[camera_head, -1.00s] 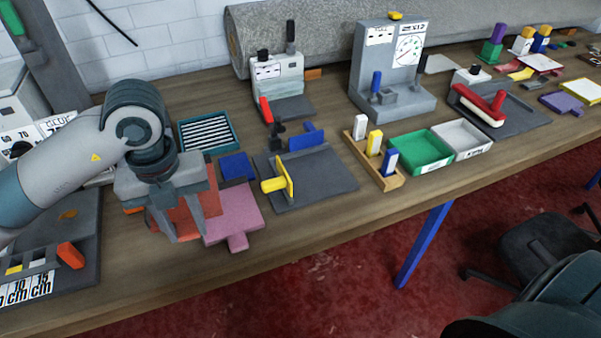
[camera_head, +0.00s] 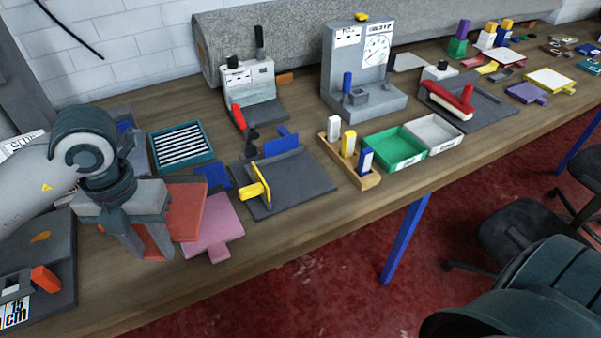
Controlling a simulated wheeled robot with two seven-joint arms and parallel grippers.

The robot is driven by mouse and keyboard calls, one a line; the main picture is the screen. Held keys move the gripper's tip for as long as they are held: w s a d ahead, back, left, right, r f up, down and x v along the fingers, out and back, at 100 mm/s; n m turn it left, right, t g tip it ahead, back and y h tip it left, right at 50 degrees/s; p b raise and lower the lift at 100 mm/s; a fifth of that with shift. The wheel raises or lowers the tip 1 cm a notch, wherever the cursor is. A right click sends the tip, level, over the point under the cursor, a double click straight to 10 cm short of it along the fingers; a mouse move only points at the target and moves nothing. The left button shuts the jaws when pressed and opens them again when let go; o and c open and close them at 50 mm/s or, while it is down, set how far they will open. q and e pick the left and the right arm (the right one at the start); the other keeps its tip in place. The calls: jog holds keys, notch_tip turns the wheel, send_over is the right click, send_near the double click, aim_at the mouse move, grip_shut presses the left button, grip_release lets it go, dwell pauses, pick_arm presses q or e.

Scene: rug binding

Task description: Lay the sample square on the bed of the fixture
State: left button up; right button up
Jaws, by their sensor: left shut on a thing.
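My left gripper (camera_head: 148,250) points down over the left part of the bench. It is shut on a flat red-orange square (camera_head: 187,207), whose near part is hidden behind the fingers. The square appears to be just above the bench and beside a pink square with a tab (camera_head: 212,222). The likely fixture, right of the squares, has a dark grey bed (camera_head: 305,180), a blue block (camera_head: 282,144) along the back and a yellow upright plate with a knob (camera_head: 259,188) at the left. The visible bed is bare. My right gripper is not in view.
A blue piece (camera_head: 214,176) lies between the squares and a ribbed teal tray (camera_head: 181,146). A wooden rack (camera_head: 368,181) with upright blocks and a green tray (camera_head: 394,150) stand right of the fixture. A grey gauge stand (camera_head: 347,60) is behind. The bench front edge is near.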

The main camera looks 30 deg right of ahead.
pick_arm(q)
jog(key=shift+a+f+m, duration=0.15)
jog(key=shift+a+m, duration=0.4)
jog(key=shift+m, duration=0.35)
jog(key=s+a+f+m, duration=0.1)
jog(key=a+m, duration=0.6)
jog(key=m, duration=0.7)
jog(key=s+a+f+m, duration=0.2)
jog(key=a+m, duration=0.5)
jog(key=m, duration=0.8)
jog(key=shift+f, duration=0.3)
